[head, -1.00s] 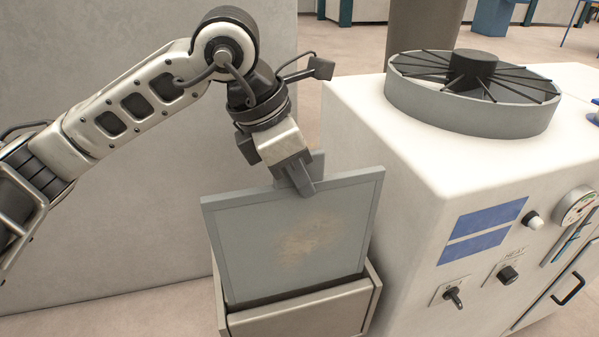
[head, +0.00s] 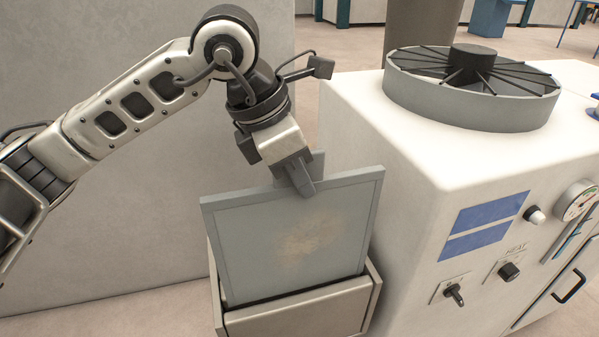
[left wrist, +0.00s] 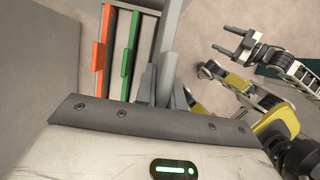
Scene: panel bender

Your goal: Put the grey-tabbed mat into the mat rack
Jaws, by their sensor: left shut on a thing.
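The grey-tabbed mat (head: 270,245) is a flat grey panel with a brownish worn patch, nearly upright. My left gripper (head: 306,188) is shut on its tab at the top edge. The mat's lower edge meets the mouth of the mat rack (head: 300,315), an open pale box; how deep it sits is hidden by the front wall. In the left wrist view the mat (left wrist: 172,30) runs between the fingers of my left gripper (left wrist: 164,92). My right gripper (left wrist: 224,40) shows there at upper right, its fingers apart and empty.
An orange mat (left wrist: 101,60) and a green mat (left wrist: 129,60) stand in the rack beside the grey one. A white machine (head: 400,190) with a round fan (head: 470,95) and knobs stands close on the right. A plain grey wall (head: 130,220) is on the left.

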